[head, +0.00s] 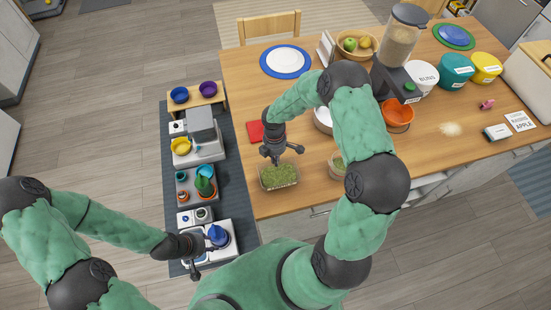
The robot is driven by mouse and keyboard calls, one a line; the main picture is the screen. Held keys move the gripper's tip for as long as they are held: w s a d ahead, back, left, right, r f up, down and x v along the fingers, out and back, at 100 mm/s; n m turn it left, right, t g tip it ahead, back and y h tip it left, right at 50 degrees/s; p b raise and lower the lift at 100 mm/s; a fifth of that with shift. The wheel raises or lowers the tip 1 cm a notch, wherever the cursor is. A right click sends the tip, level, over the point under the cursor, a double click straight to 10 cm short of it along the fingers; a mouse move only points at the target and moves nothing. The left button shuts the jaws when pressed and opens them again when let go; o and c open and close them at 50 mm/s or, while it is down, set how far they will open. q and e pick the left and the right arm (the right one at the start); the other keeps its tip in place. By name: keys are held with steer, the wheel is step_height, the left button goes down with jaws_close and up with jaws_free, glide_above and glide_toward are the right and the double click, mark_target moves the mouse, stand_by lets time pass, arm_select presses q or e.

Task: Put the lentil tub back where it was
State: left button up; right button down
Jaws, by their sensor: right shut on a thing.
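The lentil tub (279,177) looks like a clear rectangular tub of green contents. It is at the front left corner of the wooden table (245,85). My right gripper (273,158) comes down from above and is shut on the tub's back edge. I cannot tell if the tub rests on the table or hangs just over it. My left gripper (195,266) is low on the left, over the near end of the dark mat, beside a blue item (218,235). Its fingers are too small to tell whether they are open.
A red flat item (255,131) lies behind the tub. A round container of green contents (337,163) is partly hidden by my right arm. A white bowl (323,119), dispenser (398,40) and orange bowl (397,113) stand further right. Bowls on feeders line the dark mat (232,170).

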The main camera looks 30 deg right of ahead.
steer(key=shift+f, duration=0.15)
steer(key=c, duration=1.4)
jaws_free()
steer(key=shift+r, duration=0.2)
step_height(320, 180, up, 12)
steer(key=w, duration=0.1)
steer(key=shift+d, duration=0.15)
steer(key=shift+w, duration=0.15)
